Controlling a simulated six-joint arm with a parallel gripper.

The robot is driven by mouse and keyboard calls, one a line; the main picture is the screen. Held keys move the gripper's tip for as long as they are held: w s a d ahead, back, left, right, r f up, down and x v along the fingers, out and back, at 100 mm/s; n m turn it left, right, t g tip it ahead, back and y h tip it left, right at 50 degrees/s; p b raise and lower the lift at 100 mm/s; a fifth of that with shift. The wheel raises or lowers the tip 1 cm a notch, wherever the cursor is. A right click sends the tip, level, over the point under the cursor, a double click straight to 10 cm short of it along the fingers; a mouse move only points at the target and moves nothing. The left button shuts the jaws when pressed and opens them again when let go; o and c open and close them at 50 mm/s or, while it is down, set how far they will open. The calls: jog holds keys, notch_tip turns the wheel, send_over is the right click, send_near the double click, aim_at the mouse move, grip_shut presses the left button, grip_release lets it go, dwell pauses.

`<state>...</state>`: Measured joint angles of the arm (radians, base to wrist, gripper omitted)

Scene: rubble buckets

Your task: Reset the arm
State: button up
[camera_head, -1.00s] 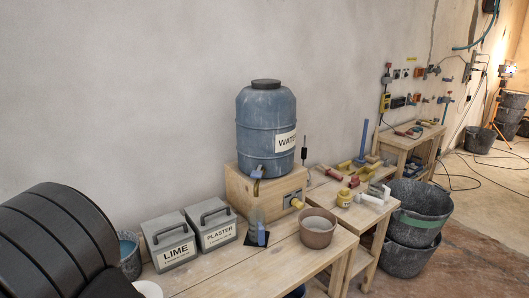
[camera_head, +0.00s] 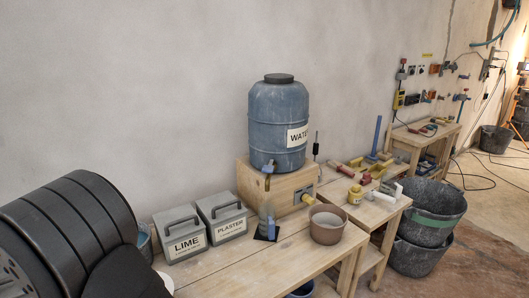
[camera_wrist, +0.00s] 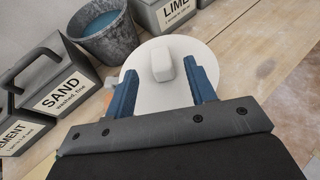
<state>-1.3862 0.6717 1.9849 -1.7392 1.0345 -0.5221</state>
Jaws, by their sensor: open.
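My gripper (camera_wrist: 164,82) shows in the wrist view with its two blue fingers apart. A white round plate (camera_wrist: 186,53) lies under and beyond the fingers on the wooden bench. A small white block (camera_wrist: 162,64) on the plate appears between the fingertips, and nothing is gripped. My black arm fills the lower left of the head view, where the gripper is hidden. Part of the plate shows there beside the arm (camera_head: 165,283).
Lime (camera_head: 181,236) and plaster (camera_head: 222,217) boxes stand on the bench beside a blue water barrel (camera_head: 279,125). A sand box (camera_wrist: 55,88) and a grey bucket (camera_wrist: 99,37) stand near my gripper. A brown pot (camera_head: 326,224) sits at the bench's right end.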

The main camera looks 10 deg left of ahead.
jog(key=x, duration=0.7)
jog(key=shift+d, duration=0.1)
notch_tip(320, 180, up, 8)
jog(key=shift+f, duration=0.1)
jog(key=w+d+m+h, duration=0.1)
jog(key=w+d, duration=0.4)
jog(key=w, duration=0.2)
jog(key=shift+w+d+r, duration=0.15)
jog(key=shift+w+r, duration=0.15)
jog(key=shift+n+y, duration=0.5)
jog(key=s+a, duration=0.1)
jog(key=s, duration=0.1)
jog(key=s+a, duration=0.2)
jog(key=s, duration=0.1)
jog(key=s+a, duration=0.2)
jog(key=shift+s+a+f, duration=0.1)
jog(key=shift+s+a, duration=0.15)
notch_tip(320, 180, down, 8)
jog(key=shift+r, duration=0.15)
jog(key=shift+s+d, duration=0.1)
jog(key=shift+s, duration=0.55)
